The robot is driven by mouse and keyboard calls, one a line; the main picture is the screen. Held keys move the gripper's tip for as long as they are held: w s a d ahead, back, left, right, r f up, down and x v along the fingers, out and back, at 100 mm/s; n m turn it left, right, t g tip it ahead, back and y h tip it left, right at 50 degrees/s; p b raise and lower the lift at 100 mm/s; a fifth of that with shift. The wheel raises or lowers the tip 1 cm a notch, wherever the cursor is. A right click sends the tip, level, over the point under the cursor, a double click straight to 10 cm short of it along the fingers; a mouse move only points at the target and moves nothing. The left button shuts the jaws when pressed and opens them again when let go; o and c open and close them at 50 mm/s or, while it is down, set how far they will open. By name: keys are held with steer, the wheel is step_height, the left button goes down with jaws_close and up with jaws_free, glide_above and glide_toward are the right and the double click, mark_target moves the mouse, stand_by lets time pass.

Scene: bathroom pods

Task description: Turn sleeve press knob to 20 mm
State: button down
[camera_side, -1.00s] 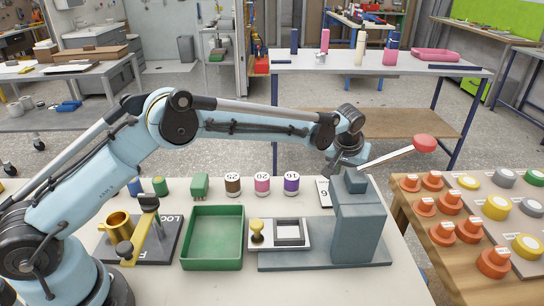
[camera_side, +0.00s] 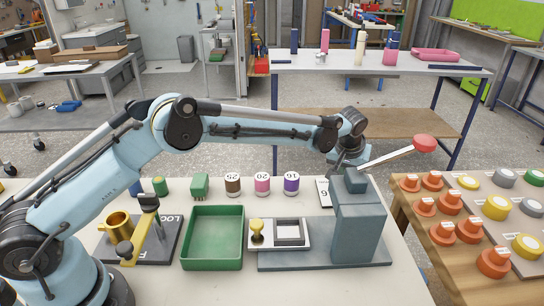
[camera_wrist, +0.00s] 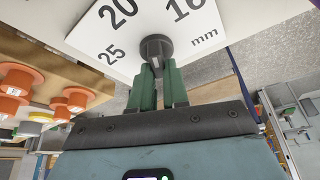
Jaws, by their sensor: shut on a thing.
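The sleeve press (camera_side: 358,225) stands on a grey base at the right of the table. Its white dial plate (camera_side: 324,192) shows in part beside the column. In the wrist view the dial plate (camera_wrist: 90,40) carries the marks 25, 20, 16 and mm. Where the knob's pointer stands cannot be told. In the side view the fingertips are hidden behind the press head.
The press lever (camera_side: 390,157) with its red ball sticks out right over the head. A bench with orange parts (camera_side: 470,230) is at right.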

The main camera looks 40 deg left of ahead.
steer(key=shift+n, duration=0.4)
steer(key=c, duration=1.1)
jaws_free()
